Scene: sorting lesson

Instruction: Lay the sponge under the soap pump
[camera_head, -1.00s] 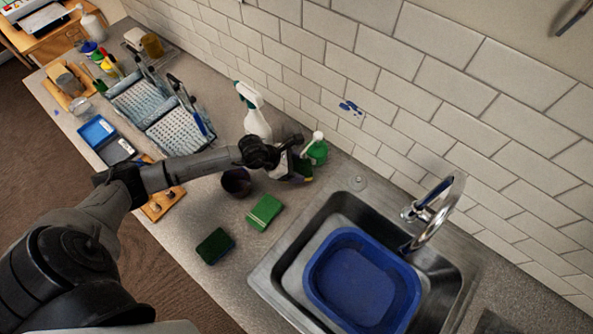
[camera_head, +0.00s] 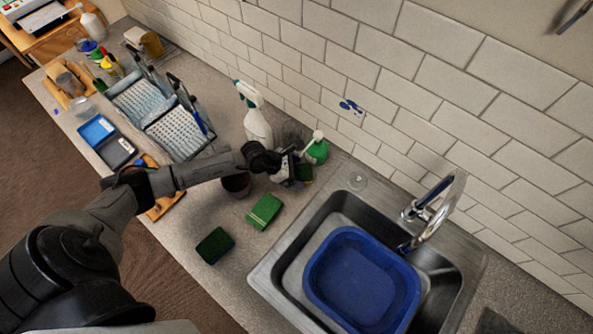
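The soap pump (camera_head: 317,151) is a green bottle with a white pump head, standing on the counter near the tiled wall. My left gripper (camera_head: 297,171) is just in front of it and to its left, low over the counter. It appears shut on a small sponge (camera_head: 307,174), dark with a yellowish-green side, of which only a part shows at the fingertips. I cannot tell whether the sponge touches the pump or the counter. A bright green block (camera_head: 264,212) and a dark green scouring pad (camera_head: 215,245) lie nearer on the counter. My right gripper is out of view.
A white spray bottle (camera_head: 256,125) stands left of the pump. A dark cup (camera_head: 236,184) is beneath my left forearm. A sink with a blue basin (camera_head: 361,280) and a tap (camera_head: 432,210) lies at the right. A dish rack (camera_head: 175,130) is at the left.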

